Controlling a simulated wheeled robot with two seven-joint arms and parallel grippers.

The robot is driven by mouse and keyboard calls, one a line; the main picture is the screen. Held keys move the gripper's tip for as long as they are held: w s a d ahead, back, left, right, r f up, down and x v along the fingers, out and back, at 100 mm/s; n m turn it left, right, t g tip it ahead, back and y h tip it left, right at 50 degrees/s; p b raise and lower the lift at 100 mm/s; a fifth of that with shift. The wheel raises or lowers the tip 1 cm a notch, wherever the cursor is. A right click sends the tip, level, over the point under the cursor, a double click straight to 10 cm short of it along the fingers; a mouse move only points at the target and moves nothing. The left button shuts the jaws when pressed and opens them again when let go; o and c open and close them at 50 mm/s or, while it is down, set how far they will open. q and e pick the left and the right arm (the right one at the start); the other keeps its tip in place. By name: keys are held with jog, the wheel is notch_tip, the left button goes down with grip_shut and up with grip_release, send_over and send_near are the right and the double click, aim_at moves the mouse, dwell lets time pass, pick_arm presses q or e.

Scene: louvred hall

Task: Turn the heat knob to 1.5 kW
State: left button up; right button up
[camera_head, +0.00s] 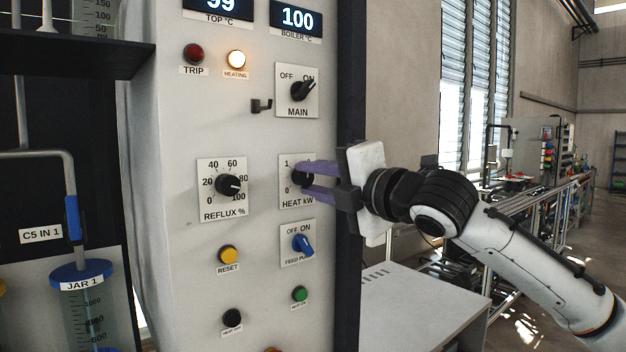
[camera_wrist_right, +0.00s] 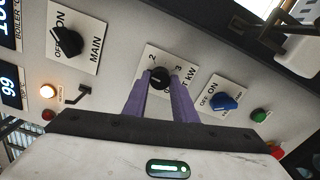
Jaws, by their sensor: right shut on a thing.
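The heat knob (camera_head: 299,178) is a small black knob on a white plate marked HEAT kW, on the front of a pale control panel (camera_head: 205,130). In the head view the numbers 0 and 1 show on its left; the right part of the scale is hidden by my gripper. My right gripper (camera_head: 306,180) reaches in from the right, its two purple fingers shut on the heat knob. In the right wrist view the heat knob (camera_wrist_right: 158,77) sits between the purple fingertips, with 2 and 3 readable beside it. Its pointer direction cannot be told. My left gripper is out of view.
The reflux knob (camera_head: 228,185) is left of the heat plate, the MAIN switch (camera_head: 302,91) above and the blue feed switch (camera_head: 304,244) below. A small black hook (camera_head: 261,105) sticks out of the panel. A pale bench top (camera_head: 410,305) stands at the lower right.

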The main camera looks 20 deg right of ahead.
jog(key=shift+n, duration=0.3)
dwell(0.4)
jog(key=o, duration=1)
jog(key=shift+o, duration=0.2)
jog(key=b+v, duration=0.2)
jog(key=v, duration=0.8)
jog(key=shift+s, duration=0.2)
